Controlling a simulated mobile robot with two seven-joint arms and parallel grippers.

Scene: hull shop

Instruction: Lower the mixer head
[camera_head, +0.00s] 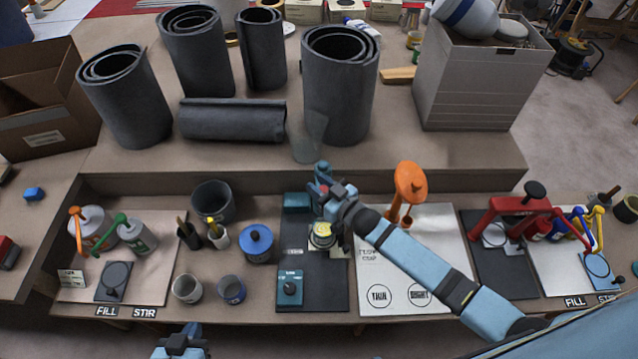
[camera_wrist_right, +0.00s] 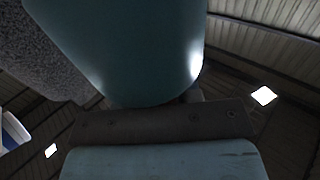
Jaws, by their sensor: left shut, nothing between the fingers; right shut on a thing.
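The teal mixer stands on a dark mat; its column block (camera_head: 297,203) is at the back and its control box with a knob (camera_head: 289,288) at the front. The mixer head (camera_head: 322,172) appears raised above the mat, largely hidden behind my right wrist. My right gripper (camera_head: 328,190) is shut on it. In the right wrist view a large teal surface (camera_wrist_right: 130,50), likely the head, lies close against the dark finger bar. A small cup (camera_head: 321,236) sits on the mat below my right wrist. My left gripper (camera_head: 180,342) is shut and empty at the bottom edge, away from the mixer.
An orange stand (camera_head: 409,185) rises just right of my right wrist, over a white board (camera_head: 440,235). A blue-lidded pot (camera_head: 257,243) stands left of the mixer. A raised shelf (camera_head: 250,160) with grey rolls runs behind. A red press (camera_head: 515,213) is farther right.

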